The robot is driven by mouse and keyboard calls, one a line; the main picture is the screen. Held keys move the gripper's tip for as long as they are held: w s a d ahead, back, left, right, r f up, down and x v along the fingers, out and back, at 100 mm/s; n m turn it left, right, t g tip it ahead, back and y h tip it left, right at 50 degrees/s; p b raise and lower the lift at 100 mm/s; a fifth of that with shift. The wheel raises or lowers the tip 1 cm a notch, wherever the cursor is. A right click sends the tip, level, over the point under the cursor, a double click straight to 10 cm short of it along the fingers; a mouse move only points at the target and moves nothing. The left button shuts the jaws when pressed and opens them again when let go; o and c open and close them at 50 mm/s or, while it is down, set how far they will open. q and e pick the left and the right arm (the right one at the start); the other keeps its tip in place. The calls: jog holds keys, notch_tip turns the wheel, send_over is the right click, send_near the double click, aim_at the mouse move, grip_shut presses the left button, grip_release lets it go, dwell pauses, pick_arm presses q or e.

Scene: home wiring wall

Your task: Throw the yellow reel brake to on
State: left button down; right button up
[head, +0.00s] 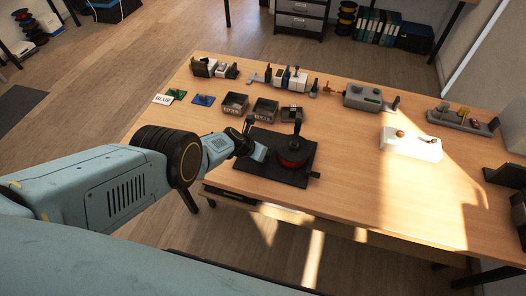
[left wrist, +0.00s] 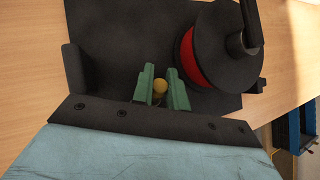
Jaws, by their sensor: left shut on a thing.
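The yellow knob of the reel brake (left wrist: 160,86) shows in the left wrist view between the two green fingertips of my left gripper (left wrist: 161,88). The gripper is shut on it. The brake's lever or stem is hidden by the fingers. In the head view my left gripper (head: 248,143) is at the left part of the black base plate (head: 269,175), and the knob cannot be made out there. The reel with red wire (head: 292,161) stands on the plate to the right of the gripper; it also shows in the left wrist view (left wrist: 191,63). My right gripper is in neither view.
Three dark bins (head: 265,110) stand behind the plate. A BLUE card (head: 162,99) and small green and blue parts lie at the left. A grey box (head: 362,97) and a white panel with a lever (head: 412,148) stand to the right. The front right tabletop (head: 400,205) is clear.

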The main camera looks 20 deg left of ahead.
pick_arm(q)
jog(key=shift+a, duration=0.1)
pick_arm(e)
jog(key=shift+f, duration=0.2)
pick_arm(q)
jog(key=c, duration=1.4)
grip_release()
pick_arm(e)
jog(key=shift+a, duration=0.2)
